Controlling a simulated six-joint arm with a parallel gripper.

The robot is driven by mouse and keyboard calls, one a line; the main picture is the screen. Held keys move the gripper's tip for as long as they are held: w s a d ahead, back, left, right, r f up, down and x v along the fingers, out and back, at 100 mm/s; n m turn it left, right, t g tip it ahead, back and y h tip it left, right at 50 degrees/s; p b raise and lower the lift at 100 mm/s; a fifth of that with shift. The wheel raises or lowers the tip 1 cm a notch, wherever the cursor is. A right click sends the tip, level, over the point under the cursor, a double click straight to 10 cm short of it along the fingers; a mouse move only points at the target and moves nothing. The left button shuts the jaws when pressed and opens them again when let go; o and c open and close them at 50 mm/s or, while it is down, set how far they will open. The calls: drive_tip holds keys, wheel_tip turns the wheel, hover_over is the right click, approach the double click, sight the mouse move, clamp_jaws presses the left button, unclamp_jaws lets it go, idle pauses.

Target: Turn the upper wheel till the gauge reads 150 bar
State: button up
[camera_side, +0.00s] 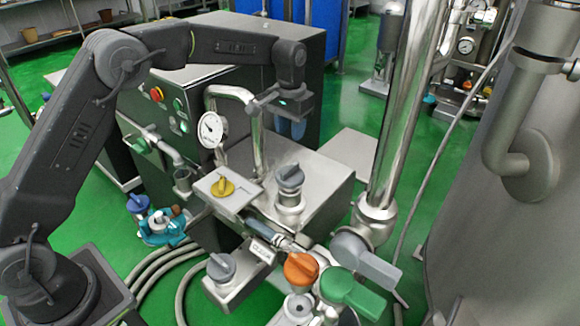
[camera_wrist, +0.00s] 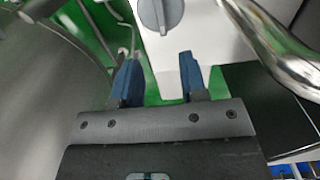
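The round white gauge (camera_side: 211,129) faces the side camera on the steel machine; its dark needle shows, but the numbers are too small to read. A grey wheel with a raised bar grip (camera_side: 290,178) stands on the machine's top, and a yellow one (camera_side: 222,187) sits on a plate to its left. I cannot tell for sure which is the upper wheel. My gripper (camera_side: 290,136) hangs above and behind the grey wheel, apart from it. In the wrist view my gripper (camera_wrist: 159,60) has its blue fingers spread and empty, with a grey wheel (camera_wrist: 160,12) beyond them, cut by the top edge.
A bent steel pipe (camera_side: 240,94) rises left of my gripper, and a thick upright pipe (camera_side: 407,110) stands to the right. Orange (camera_side: 300,268) and green (camera_side: 352,293) handles sit in front. A large tank (camera_side: 530,235) fills the right. The steel top (camera_side: 325,180) around the grey wheel is bare.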

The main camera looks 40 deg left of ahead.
sight(290, 168)
wheel_tip(290, 168, down, 12)
drive_tip(key=shift+f, duration=0.15)
drive_tip(key=shift+c, duration=0.3)
clamp_jaws()
